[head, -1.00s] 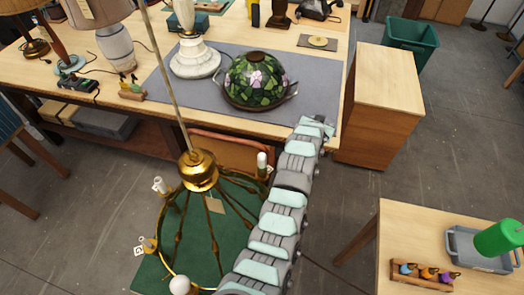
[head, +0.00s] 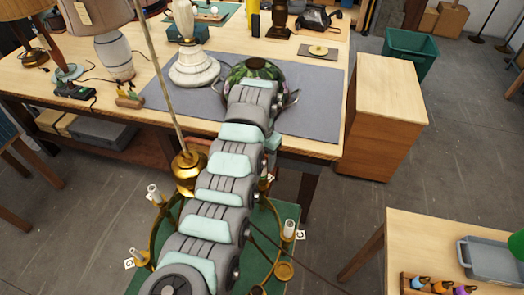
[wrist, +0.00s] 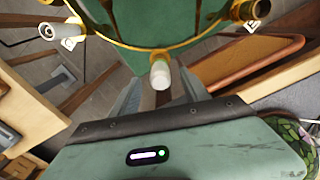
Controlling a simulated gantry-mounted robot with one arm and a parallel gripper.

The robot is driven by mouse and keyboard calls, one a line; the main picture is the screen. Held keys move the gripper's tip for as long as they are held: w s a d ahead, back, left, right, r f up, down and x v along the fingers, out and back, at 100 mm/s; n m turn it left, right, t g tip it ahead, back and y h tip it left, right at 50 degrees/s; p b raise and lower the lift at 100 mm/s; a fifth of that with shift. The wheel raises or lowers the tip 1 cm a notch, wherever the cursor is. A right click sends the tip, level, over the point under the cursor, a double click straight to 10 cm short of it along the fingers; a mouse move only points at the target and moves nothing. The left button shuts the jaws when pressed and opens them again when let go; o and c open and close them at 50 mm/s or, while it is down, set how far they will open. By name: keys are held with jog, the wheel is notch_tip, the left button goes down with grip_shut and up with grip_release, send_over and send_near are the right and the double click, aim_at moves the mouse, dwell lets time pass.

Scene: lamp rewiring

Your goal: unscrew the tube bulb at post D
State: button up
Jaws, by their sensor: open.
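In the wrist view a white, rounded-tip tube bulb (wrist: 160,76) stands on the chandelier's brass ring, between the labelled posts on either side. I take it as post D, but its own tag is not readable. My gripper (wrist: 161,88) is open, with grey fingers to the left and right of the bulb. They look apart from it; I cannot tell how deep it sits between them. In the head view my arm hides the gripper and most of this post; a small white tag (head: 269,177) shows beside the arm.
The chandelier's ring (wrist: 125,42) carries neighbouring posts: a white sleeve (wrist: 59,30) at left and a brass-cupped post (wrist: 241,10) at right. The workbench (head: 322,146) edge is close behind. A stained-glass shade (head: 258,69) sits there, partly behind my arm. A side table (head: 420,232) stands at right.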

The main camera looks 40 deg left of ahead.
aim_at(263, 170)
jog(key=shift+f, duration=3.05)
grip_shut()
jog(key=shift+d+r+n+p, duration=0.1)
jog(key=shift+n+p, duration=0.4)
jog(key=shift+p, duration=0.05)
jog(key=shift+w+n+p, duration=0.1)
jog(key=shift+n+p, duration=0.2)
jog(key=shift+n, duration=1.4)
jog(key=n, duration=0.3)
jog(key=shift+n+b, duration=0.3)
